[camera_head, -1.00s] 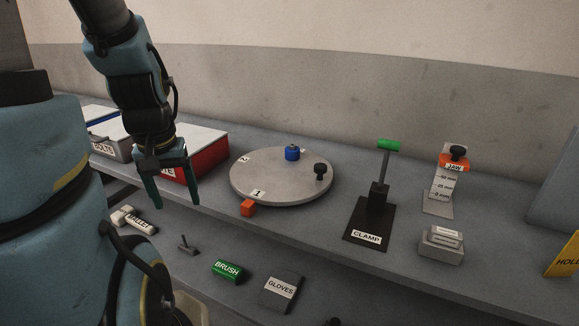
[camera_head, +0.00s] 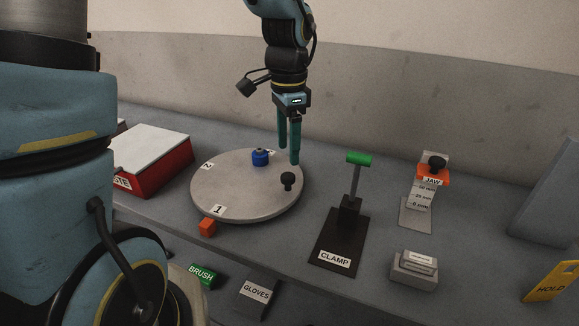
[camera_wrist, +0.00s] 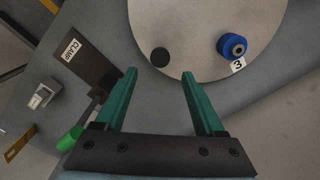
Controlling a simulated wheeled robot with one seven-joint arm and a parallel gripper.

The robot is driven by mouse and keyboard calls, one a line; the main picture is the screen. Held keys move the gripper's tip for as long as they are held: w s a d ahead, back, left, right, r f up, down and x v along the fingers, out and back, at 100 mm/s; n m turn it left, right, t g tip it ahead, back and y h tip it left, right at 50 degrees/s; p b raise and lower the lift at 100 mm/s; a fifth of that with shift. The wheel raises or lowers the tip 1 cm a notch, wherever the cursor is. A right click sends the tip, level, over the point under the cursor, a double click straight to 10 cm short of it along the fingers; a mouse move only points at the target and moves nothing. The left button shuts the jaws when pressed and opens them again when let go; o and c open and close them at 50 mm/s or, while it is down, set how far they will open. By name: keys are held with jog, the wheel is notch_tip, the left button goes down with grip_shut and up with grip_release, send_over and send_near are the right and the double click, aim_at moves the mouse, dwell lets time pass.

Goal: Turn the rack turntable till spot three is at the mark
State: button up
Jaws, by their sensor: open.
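The round grey turntable (camera_head: 235,198) lies on the bench. Its label 1 (camera_head: 218,210) is at the front, beside the orange block (camera_head: 207,227) at the rim. Label 2 (camera_head: 207,166) is at the back left. Label 3 (camera_wrist: 238,65) shows in the wrist view next to a blue cylindrical part (camera_head: 260,158), which sits on the disc near its back edge. A black knob (camera_head: 288,180) stands on the disc's right side and also shows in the wrist view (camera_wrist: 160,57). My gripper (camera_head: 289,156) is open and empty, pointing down above the disc's back right, near the knob.
A clamp (camera_head: 350,210) with a green handle stands right of the turntable. A jaw gauge (camera_head: 416,212) and a small grey block (camera_head: 413,272) are further right. A red-sided box (camera_head: 165,172) is at left.

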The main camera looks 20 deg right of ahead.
aim_at(288, 175)
notch_tip(288, 175, down, 7)
jog(key=shift+p, duration=0.3)
jog(key=shift+c, duration=0.3)
grip_shut()
dwell(1.1)
